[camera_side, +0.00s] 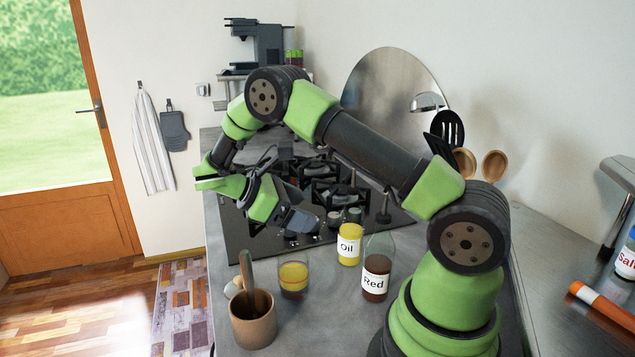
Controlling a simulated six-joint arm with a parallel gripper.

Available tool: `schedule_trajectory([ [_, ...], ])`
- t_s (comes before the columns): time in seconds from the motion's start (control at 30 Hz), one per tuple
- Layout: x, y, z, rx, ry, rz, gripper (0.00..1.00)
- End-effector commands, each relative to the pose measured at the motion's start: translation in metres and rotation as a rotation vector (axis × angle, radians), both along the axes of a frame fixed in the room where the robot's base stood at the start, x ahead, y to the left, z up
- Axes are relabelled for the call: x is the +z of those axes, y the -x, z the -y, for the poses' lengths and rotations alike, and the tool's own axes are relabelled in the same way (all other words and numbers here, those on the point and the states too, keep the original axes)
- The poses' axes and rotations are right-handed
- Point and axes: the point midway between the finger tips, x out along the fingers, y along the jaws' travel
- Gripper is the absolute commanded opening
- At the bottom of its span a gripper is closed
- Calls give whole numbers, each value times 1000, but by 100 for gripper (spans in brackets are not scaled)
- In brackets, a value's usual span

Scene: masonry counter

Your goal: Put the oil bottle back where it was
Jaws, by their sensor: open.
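The oil bottle (349,246) is yellow with a white "Oil" label and stands upright on the grey counter (330,318), in front of the stove's near edge. Its upper part is hard to make out against the stove knobs behind it. My gripper (296,222) is open above the left part of the stove, to the left of the oil bottle and apart from it. I see nothing between its fingers, though my wrist hides part of that area.
A bottle labelled "Red" (376,274) stands close at the oil bottle's right. The stove (235,222) lies behind. Bare counter shows in front.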

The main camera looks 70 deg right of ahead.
Motion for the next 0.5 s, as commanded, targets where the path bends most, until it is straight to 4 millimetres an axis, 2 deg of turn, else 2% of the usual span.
schedule_trajectory([
  [0.03,17,1,-6,-22,-17,78,82],
  [0.2,66,13,-35,-133,-102,374,82],
  [0.5,130,56,-93,-395,-299,894,82],
])
